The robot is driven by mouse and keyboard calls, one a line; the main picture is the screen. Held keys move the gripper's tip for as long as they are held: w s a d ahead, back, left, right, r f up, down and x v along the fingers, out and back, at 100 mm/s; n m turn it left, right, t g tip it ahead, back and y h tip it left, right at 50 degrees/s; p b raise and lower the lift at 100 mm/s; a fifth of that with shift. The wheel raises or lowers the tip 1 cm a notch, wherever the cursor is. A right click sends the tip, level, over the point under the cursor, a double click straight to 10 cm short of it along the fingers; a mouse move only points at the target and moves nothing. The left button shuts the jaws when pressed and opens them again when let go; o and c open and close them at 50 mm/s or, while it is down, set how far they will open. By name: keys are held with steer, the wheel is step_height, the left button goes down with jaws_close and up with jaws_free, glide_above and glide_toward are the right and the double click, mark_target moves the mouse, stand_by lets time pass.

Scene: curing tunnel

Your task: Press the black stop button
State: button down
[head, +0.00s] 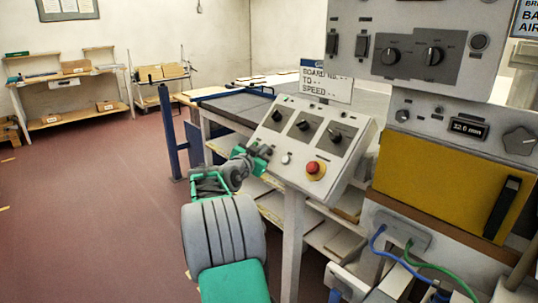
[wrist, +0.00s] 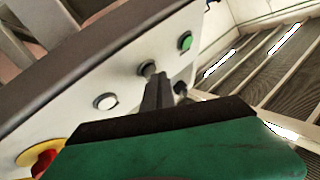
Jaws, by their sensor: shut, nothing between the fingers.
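The control panel (head: 300,148) is a sloped grey-white box on a post. In the wrist view, a dark round button (wrist: 148,69) with a pale ring sits at my fingertips, between a white button (wrist: 106,102) and a green button (wrist: 185,41). A small black part (wrist: 180,88) shows just right of the fingers; I cannot tell which of the two dark parts is the stop button. My gripper (wrist: 157,82) is shut and empty, its tips close to the dark round button; contact cannot be told. In the head view, my gripper (head: 264,150) is at the panel's left front edge.
A red mushroom button (head: 315,168) on a yellow base and a white button (head: 286,158) are on the same panel, right of my gripper. Dark knobs (head: 303,125) sit above. A blue-ended conveyor (head: 235,105) stands behind. The floor at left is clear.

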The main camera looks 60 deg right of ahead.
steer(key=shift+d+f+b, duration=0.3)
steer(key=shift+f+b, duration=0.05)
steer(key=shift+b, duration=0.05)
stand_by(0.7)
stand_by(0.3)
steer(key=shift+a+r, duration=0.55)
steer(key=shift+r, duration=0.05)
steer(key=shift+w, duration=0.1)
steer(key=shift+w+a+r+b, duration=0.2)
steer(key=shift+a+r, duration=0.7)
steer(key=shift+w+a+r+b, duration=0.15)
steer(key=shift+a+r, duration=0.7)
